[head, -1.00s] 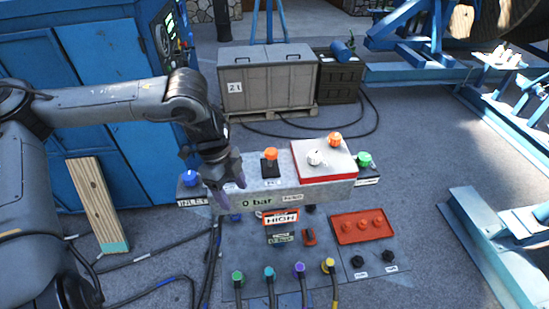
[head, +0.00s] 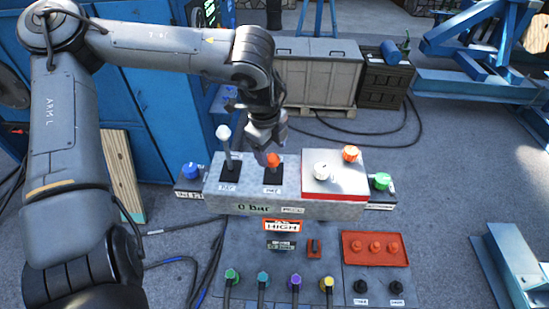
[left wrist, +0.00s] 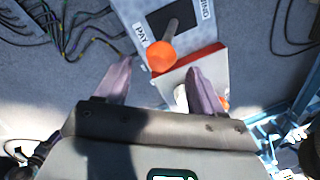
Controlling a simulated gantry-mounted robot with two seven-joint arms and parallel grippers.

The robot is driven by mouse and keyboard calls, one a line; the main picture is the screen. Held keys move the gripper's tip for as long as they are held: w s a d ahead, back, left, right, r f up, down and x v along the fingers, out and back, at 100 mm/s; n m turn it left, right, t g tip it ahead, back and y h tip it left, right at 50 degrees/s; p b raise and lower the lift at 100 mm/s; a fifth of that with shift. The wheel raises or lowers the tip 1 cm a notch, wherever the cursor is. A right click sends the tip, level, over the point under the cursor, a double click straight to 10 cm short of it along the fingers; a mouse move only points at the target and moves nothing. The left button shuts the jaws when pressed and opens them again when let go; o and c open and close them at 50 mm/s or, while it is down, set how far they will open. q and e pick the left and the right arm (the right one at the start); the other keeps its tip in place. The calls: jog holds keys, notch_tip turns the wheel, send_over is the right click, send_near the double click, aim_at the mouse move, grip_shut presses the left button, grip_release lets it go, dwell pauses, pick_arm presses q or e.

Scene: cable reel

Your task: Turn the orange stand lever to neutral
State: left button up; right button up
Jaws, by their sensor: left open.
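The orange stand lever (head: 273,160) stands in a black slot plate on top of the grey control console (head: 235,203). In the left wrist view its round orange knob (left wrist: 161,56) shows between and just beyond the fingertips, on a tilted shaft that runs up to the right. The plate there carries the words PAY and WIND at opposite ends. My left gripper (head: 264,142) is above the lever in the head view. It is open and empty, with its two purple-grey fingers apart in the left wrist view (left wrist: 155,78). I cannot tell whether it touches the knob. My right gripper is not in view.
A white-knobbed lever (head: 224,135) stands left of the orange one. A raised red-edged box (head: 335,185) with white and orange knobs is close on the right. A blue knob (head: 191,171) and a green knob (head: 382,181) flank the console. Plugged hoses run in front.

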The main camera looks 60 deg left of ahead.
aim_at(273, 156)
pick_arm(q)
jog(key=shift+w+a+f+p, duration=0.1)
jog(key=shift+w+f, duration=0.05)
jog(key=shift+f, duration=0.75)
jog(key=shift+w+a+f+p, duration=0.1)
jog(key=shift+w+f, duration=0.05)
jog(key=shift+f, duration=0.7)
jog(key=shift+w+f+p, duration=0.1)
jog(key=shift+w+f, duration=0.05)
jog(key=shift+f, duration=0.75)
